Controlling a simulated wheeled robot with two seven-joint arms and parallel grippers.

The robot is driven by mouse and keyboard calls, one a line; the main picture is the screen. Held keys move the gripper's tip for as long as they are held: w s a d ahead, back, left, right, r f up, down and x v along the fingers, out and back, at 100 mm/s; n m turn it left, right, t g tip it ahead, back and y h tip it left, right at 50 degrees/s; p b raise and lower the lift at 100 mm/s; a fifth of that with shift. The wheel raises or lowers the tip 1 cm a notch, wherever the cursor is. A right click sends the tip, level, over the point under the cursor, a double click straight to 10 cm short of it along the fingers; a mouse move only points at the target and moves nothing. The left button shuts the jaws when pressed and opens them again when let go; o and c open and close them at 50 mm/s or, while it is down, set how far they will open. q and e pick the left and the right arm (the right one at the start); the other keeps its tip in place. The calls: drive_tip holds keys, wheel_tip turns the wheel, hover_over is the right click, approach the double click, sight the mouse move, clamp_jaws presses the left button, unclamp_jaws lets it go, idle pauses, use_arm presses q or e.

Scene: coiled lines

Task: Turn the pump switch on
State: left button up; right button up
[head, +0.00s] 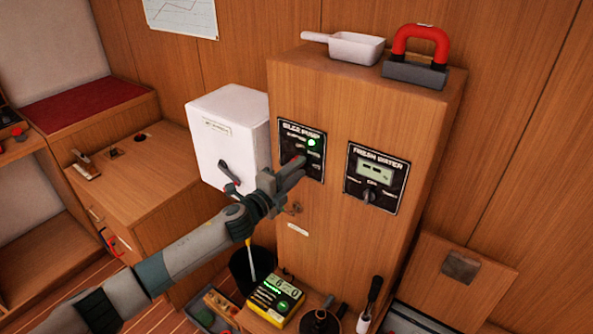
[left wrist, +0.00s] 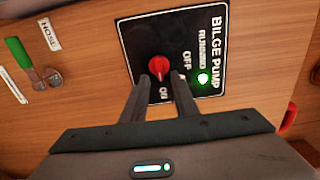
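The bilge pump panel (head: 288,131) is a black plate on the front of the wooden cabinet; it also shows in the left wrist view (left wrist: 131,37). Its red knob (left wrist: 159,66) is the pump switch, and its lower end points towards the ON label. The running light (head: 312,142) glows green, also in the left wrist view (left wrist: 203,78). My left gripper (head: 296,169) is at the panel. In the left wrist view its fingers (left wrist: 161,84) stand apart, with the knob just beyond and between the tips. Contact cannot be told. My right gripper is not in view.
The fresh water panel (head: 375,180) is right of the bilge pump panel. A white box (head: 222,130) with a lever stands left of the cabinet. A white scoop (head: 345,48) and a red-handled block (head: 415,72) lie on top.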

use_arm(q)
drive_tip(key=shift+s+a, duration=0.1)
